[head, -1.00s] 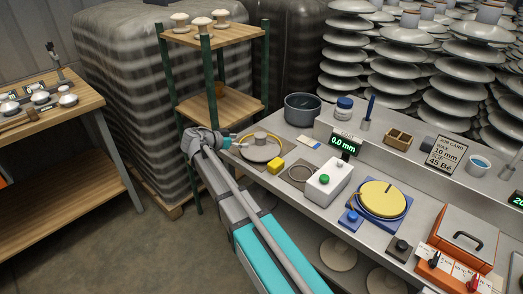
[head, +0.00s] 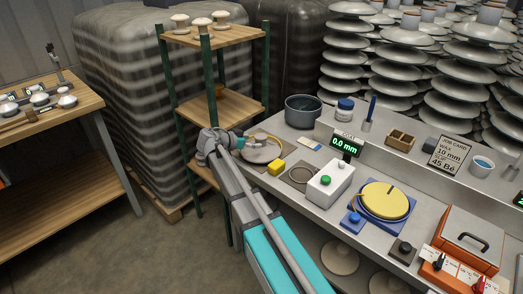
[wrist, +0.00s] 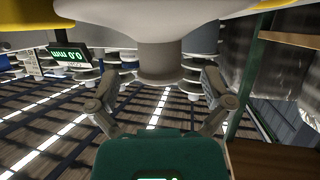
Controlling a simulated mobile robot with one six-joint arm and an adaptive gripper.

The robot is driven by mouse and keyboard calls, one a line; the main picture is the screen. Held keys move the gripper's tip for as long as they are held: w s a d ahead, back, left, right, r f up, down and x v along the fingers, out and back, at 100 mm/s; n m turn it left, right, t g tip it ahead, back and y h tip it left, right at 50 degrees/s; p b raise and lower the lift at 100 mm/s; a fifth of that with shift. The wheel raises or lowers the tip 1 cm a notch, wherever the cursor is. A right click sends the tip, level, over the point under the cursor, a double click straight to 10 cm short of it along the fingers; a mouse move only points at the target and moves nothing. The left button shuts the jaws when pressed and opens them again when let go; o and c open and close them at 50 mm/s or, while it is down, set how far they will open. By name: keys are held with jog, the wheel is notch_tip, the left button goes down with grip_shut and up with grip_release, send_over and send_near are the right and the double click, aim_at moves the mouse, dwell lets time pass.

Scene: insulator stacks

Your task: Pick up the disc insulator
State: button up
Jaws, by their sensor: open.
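The disc insulator (head: 262,153) is a pale grey-beige disc with a raised cap on top, lying at the left end of the grey workbench in the head view. My gripper (head: 243,143) reaches it from the left, at the height of its cap. In the wrist view, the insulator's grey stem-like cap (wrist: 160,50) hangs down in the upside-down picture, under the wide pale disc. My gripper (wrist: 158,84) is open, with one finger on each side of the cap and gaps showing. Part of the disc is hidden by my gripper in the head view.
A wooden shelf (head: 212,105) rises close behind my arm on the left.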

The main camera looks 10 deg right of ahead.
aim_at(264, 134)
jog(key=shift+b+x, duration=0.55)
jog(key=shift+x, duration=1.4)
jog(key=shift+w, duration=0.1)
grip_shut()
jog(key=shift+r, duration=0.25)
notch_tip(264, 134, up, 3)
jog(key=p, duration=0.3)
jog(key=shift+f, duration=0.15)
jog(key=s+a+r+p, duration=0.6)
jog(key=s+r+p, duration=0.4)
jog(key=s, duration=0.2)
jog(key=shift+s, duration=0.35)
